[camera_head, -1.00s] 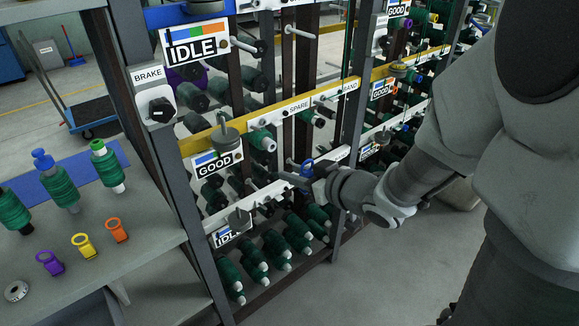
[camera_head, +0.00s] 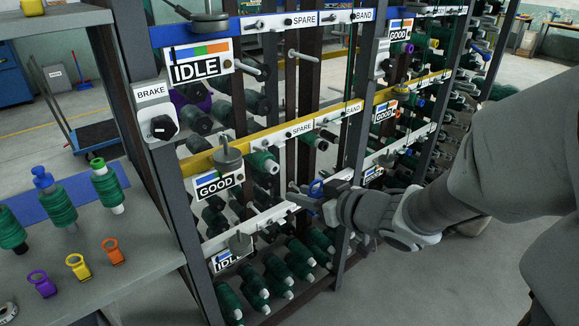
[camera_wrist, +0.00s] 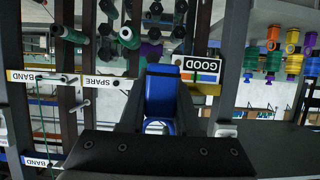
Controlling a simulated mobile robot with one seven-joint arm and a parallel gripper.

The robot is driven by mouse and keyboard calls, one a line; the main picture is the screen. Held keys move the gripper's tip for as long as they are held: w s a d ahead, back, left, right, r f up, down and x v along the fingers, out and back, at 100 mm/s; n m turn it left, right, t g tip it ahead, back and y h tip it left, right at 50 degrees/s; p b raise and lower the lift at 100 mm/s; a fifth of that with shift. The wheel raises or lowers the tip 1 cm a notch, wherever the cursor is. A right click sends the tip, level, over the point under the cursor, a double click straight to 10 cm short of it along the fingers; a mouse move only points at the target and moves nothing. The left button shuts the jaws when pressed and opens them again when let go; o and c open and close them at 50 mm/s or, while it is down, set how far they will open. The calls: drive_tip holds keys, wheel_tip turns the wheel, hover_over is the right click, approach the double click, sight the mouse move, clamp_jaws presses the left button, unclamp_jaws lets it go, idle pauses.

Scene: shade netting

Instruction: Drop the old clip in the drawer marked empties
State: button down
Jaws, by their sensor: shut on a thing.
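My gripper (camera_head: 306,190) is in front of the lower part of the spool rack and shut on a blue ring-like clip (camera_head: 316,188). The blue clip also shows in the wrist view (camera_wrist: 160,98), between the two dark fingers of my gripper (camera_wrist: 160,85). The fingers hide its sides. I cannot tell whether it touches the rack. No drawer marked empties is readable in either view.
The rack's upright post (camera_head: 180,180) carries a brake knob (camera_head: 156,115) and signs reading IDLE (camera_head: 195,63) and GOOD (camera_head: 218,183). On the left bench lie a purple clip (camera_head: 42,284), a yellow clip (camera_head: 78,267) and an orange clip (camera_head: 112,252).

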drive_tip(key=shift+s+d+f+b, duration=0.15)
drive_tip(key=shift+s+b, duration=0.1)
drive_tip(key=shift+b, duration=0.2)
drive_tip(key=s+d+b, duration=0.3)
drive_tip(key=s+b, duration=0.2)
drive_tip(key=shift+d, duration=0.25)
idle(0.3)
